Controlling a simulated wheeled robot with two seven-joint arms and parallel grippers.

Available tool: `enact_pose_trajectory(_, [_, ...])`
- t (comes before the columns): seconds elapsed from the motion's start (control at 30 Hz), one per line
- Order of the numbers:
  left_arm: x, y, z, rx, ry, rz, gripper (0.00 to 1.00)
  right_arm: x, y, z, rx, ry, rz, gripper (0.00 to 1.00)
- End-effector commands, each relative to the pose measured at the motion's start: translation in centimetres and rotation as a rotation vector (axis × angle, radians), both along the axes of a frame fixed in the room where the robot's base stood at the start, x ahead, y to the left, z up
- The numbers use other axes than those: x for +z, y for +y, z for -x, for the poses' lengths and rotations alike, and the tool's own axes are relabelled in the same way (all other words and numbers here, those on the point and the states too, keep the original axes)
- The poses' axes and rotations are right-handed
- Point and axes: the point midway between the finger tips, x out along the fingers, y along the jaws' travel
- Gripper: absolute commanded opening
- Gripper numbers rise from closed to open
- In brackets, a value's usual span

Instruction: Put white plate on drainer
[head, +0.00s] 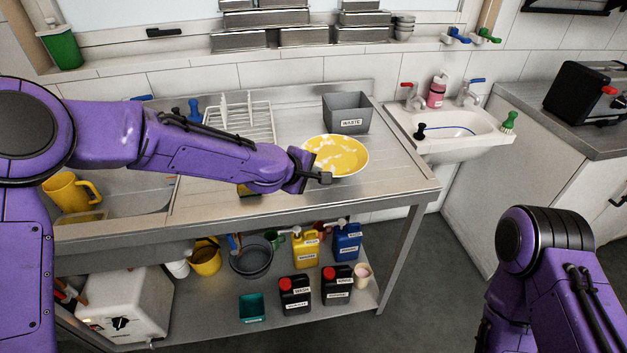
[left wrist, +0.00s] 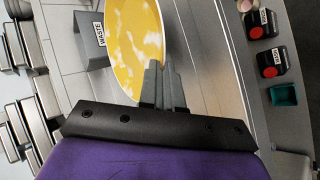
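The plate (head: 338,150) has a yellow face with white patches. It is on or just above the steel counter, in front of the grey waste bin; I cannot tell if it touches the counter. It also fills the upper middle of the left wrist view (left wrist: 135,40). My left gripper (head: 326,178) is at the plate's near rim. In the left wrist view its fingers (left wrist: 162,88) are close together over the rim and appear shut on it. The wire drainer (head: 245,125), with upright white pieces, stands left of the plate, partly behind my left arm. My right gripper is out of view.
The grey waste bin (head: 346,113) stands just behind the plate. A yellow jug (head: 72,190) is at the left end. A white basin (head: 450,131) is at the right. Bottles and pots fill the lower shelf (head: 230,305). Bare counter (head: 300,120) lies between drainer and bin.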

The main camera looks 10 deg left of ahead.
Motion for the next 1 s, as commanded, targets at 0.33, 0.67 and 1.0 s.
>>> enact_pose_trajectory(0.33, [-4.8,-0.1,-1.8,0.001,0.000,0.002,0.00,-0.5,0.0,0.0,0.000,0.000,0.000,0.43])
enact_pose_trajectory(0.67, [-5.2,-0.2,-1.8,0.000,-0.003,0.000,0.00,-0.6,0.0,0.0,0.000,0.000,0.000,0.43])
enact_pose_trajectory(1.0, [-5.2,-0.1,-1.7,0.001,-0.002,0.000,0.14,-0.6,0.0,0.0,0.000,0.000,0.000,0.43])
